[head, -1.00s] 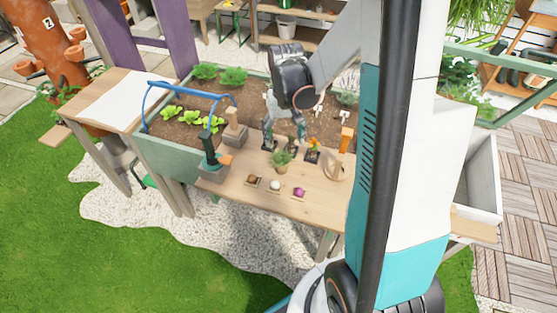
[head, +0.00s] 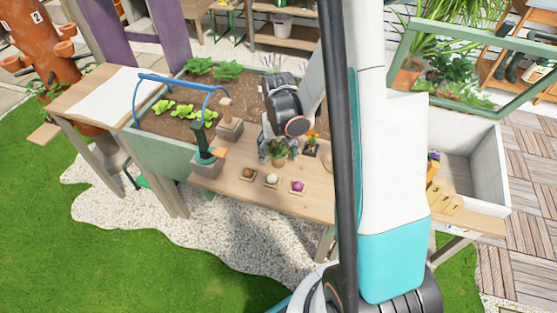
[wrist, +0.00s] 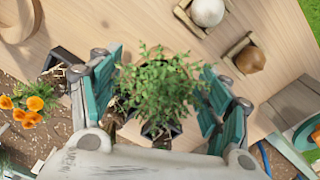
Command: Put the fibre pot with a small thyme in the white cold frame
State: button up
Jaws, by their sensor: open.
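The small thyme (head: 278,147) is a bushy green plant in a tan fibre pot (head: 279,162) on the wooden bench. My gripper (head: 275,154) is at the thyme, coming from behind it. In the wrist view its teal fingers (wrist: 160,90) are spread wide, one on each side of the thyme foliage (wrist: 158,82). The foliage hides most of the pot there, and I cannot tell whether a finger touches it. The white cold frame (head: 489,172) stands at the right with its green-framed lid (head: 480,97) raised and its inside partly visible.
Several small trays, one with a purple item (head: 298,186), lie in front. A blue-handled planter bed (head: 160,162) is at left. My arm column hides the bench's right part.

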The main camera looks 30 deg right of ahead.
jog(key=c, duration=1.3)
jog(key=shift+r, duration=0.1)
